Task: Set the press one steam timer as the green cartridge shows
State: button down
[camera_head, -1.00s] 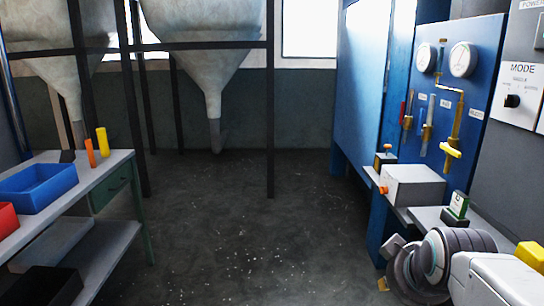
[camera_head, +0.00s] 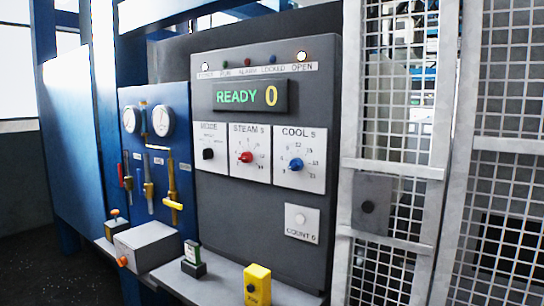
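The steam timer is a red knob (camera_head: 246,157) on a white dial plate marked "STEAM S" (camera_head: 249,135) on the grey control panel. Its pointer and the numbers around it are too small to read surely. A small upright green-and-white piece (camera_head: 192,249), which may be the green cartridge, stands in a dark holder (camera_head: 194,268) on the shelf below the panel. Its marking is not legible. My gripper is not in view.
A blue cooling knob (camera_head: 296,165) and a black mode knob (camera_head: 208,154) flank the red one. The display (camera_head: 248,96) reads "READY 0". A yellow button box (camera_head: 257,285) and grey box (camera_head: 148,246) stand on the shelf. A mesh gate (camera_head: 393,150) is at right.

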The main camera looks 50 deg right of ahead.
aim_at(247, 158)
jog(key=z, duration=1.2)
jog(key=i+j, duration=0.1)
jog(key=j, duration=0.25)
jog(key=i+j, duration=0.1)
jog(key=j, duration=0.65)
jog(key=i, duration=0.05)
